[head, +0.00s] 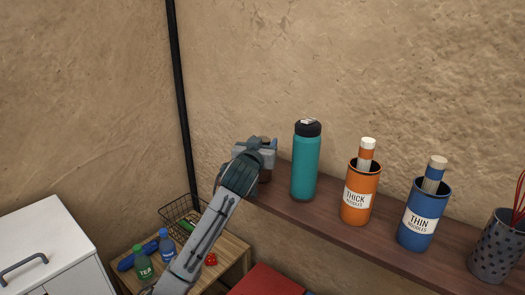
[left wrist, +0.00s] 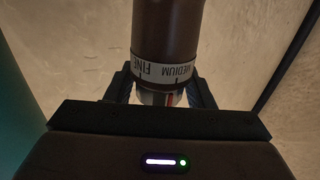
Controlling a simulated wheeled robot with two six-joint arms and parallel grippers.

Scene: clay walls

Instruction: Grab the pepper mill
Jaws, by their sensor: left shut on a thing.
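The pepper mill (left wrist: 166,30) is a dark brown cylinder with a white ring marked FINE and MEDIUM. In the left wrist view it stands between the two fingers of my left gripper (left wrist: 163,92), which is shut on it near the ring. In the head view my left gripper (head: 266,150) is at the left end of the brown shelf (head: 283,205), left of the teal bottle. Most of the mill is hidden there behind the gripper; a dark part (head: 265,176) shows below it. I cannot tell whether the mill touches the shelf. My right gripper is not in view.
A teal bottle (head: 305,165) stands close to the right of my left gripper. Further right are an orange canister (head: 359,205), a blue canister (head: 418,225) and a spotted utensil holder (head: 496,250). Below are small bottles (head: 143,265) and a wire basket (head: 178,212) on a wooden surface.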

